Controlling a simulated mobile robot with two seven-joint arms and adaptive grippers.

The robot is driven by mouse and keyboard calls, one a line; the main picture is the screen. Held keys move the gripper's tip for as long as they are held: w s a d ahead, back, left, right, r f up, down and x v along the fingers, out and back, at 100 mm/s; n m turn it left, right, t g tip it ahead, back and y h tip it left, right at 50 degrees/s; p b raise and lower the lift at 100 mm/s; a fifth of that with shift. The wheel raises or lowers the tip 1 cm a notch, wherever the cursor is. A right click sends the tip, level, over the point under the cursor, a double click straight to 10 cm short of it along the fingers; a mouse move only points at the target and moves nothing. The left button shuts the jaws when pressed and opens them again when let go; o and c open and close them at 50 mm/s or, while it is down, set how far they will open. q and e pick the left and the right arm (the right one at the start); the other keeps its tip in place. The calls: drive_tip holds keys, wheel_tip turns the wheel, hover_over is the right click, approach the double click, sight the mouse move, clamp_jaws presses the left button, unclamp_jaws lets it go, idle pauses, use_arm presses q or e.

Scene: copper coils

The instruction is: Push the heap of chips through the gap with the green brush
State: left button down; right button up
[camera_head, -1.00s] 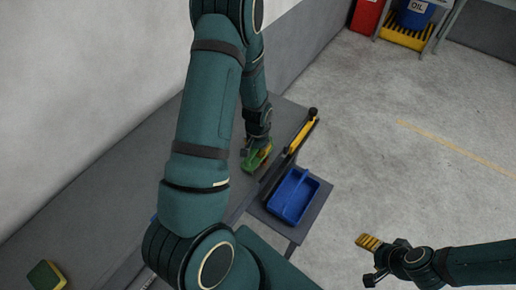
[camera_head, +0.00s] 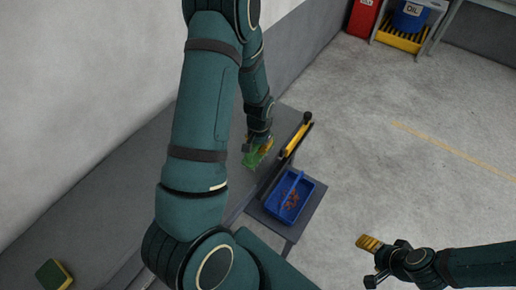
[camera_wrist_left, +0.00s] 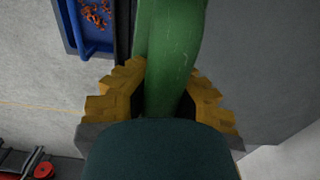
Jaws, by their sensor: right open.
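My left gripper (camera_head: 265,142) is shut on the green brush (camera_head: 256,157), low at the edge of the grey bench by the blue bin. In the left wrist view the yellow fingers grip the green handle (camera_wrist_left: 168,50) from both sides. The brush's bristles cannot be made out. Copper-coloured chips (camera_head: 291,198) lie inside the blue bin (camera_head: 309,212); they also show in the left wrist view (camera_wrist_left: 95,14). No chips show on the visible bench top; my left arm hides part of it. The gap itself is not clear. My right gripper (camera_head: 369,250) is open and empty over the floor.
A black bar with a yellow part (camera_head: 298,136) runs along the bench edge beside the bin. The bin stands on a lower grey shelf (camera_head: 272,217). A green-and-yellow sponge (camera_head: 53,275) lies at the near left. A wall closes off the left; the floor at right is clear.

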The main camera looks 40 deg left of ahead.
use_arm(q)
drive_tip(key=shift+r+p, duration=0.3)
drive_tip(key=shift+r, duration=0.9)
drive_tip(key=d+f+b, duration=0.2)
drive_tip(key=d+b, duration=0.3)
drive_tip(key=d, duration=0.3)
drive_tip(key=w+d+f+m+b, duration=0.1)
drive_tip(key=d+f+b, duration=0.1)
drive_tip(key=d+b, duration=0.4)
drive_tip(key=d, duration=0.3)
drive_tip(key=shift+w, duration=0.2)
